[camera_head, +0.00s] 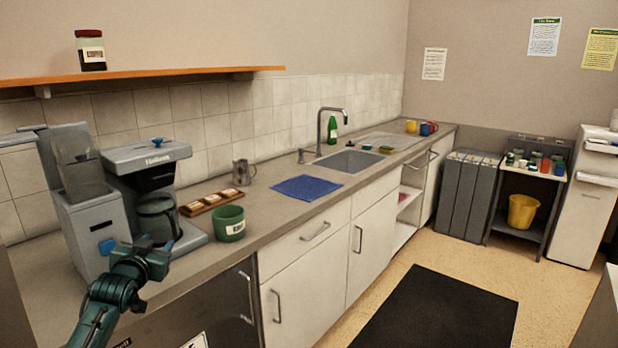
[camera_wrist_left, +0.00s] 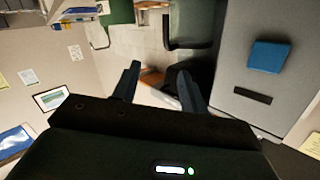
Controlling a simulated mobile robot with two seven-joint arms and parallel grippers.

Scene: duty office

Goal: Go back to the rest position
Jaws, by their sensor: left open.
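My left arm comes in at the lower left of the head view, and its gripper (camera_head: 155,253) is raised in front of the coffee machine (camera_head: 150,165) and the grey grinder (camera_head: 92,235). In the left wrist view the two fingers of this gripper (camera_wrist_left: 162,88) stand apart with nothing held between them. The grinder's grey front with its blue button (camera_wrist_left: 268,56) is close on the right of that view. My right gripper is not in view.
A green mug (camera_head: 229,223), a wooden tray of small containers (camera_head: 211,202), a metal jug (camera_head: 243,173) and a blue cloth (camera_head: 306,188) are on the counter (camera_head: 262,216). A sink (camera_head: 345,161) lies farther back. A dark mat (camera_head: 440,308) covers the floor at right.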

